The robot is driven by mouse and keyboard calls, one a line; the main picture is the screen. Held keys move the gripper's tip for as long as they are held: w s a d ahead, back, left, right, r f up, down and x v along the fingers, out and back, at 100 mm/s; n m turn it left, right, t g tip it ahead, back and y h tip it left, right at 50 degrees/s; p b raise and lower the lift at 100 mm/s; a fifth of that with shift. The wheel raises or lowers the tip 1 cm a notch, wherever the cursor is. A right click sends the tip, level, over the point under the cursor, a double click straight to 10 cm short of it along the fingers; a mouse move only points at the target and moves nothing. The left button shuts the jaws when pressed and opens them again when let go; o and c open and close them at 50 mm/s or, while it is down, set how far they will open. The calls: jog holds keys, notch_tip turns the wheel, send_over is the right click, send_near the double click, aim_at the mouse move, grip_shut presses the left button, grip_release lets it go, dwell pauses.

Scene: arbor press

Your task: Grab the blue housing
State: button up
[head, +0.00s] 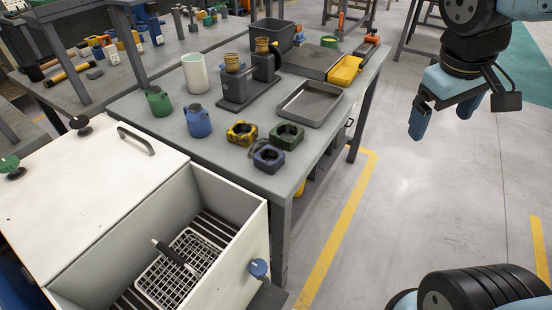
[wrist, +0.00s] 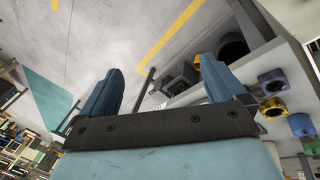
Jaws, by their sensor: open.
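The blue housing (head: 268,157) is a small dark blue block with a round hole in its top. It sits near the front right corner of the grey workbench (head: 232,160), in front of a yellow housing (head: 242,133) and a dark green housing (head: 287,135). It seems to show at the right of the wrist view (wrist: 272,80). My gripper (head: 442,118) is open and empty. It hangs over the floor to the right of the bench, well apart from the housing. Its two blue fingers frame the floor in the wrist view (wrist: 162,70).
A white open-topped cabinet (head: 236,238) with a wire basket stands at the front left. The floor right of the bench is clear.

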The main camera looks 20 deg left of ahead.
jog(key=a+f+n+h, duration=0.1)
jog(key=a+n, duration=0.1)
jog(key=w+a+f+n+h, duration=0.1)
jog(key=a+n, duration=0.1)
jog(key=a, duration=0.1)
jog(key=w+a+f+n+h, duration=0.1)
jog(key=a+f+n, duration=0.1)
jog(key=a, duration=0.1)
jog(key=shift+w+a+n, duration=0.2)
jog(key=shift+a+n, duration=0.05)
jog(key=shift+n, duration=0.05)
jog(key=n+t, duration=1)
jog(key=n, duration=0.9)
send_near(263, 162)
jog(key=shift+x, duration=5.15)
jog(key=shift+a+y, duration=0.1)
jog(key=shift+y, duration=0.2)
jog(key=c, duration=1.2)
jog(key=shift+r, duration=0.1)
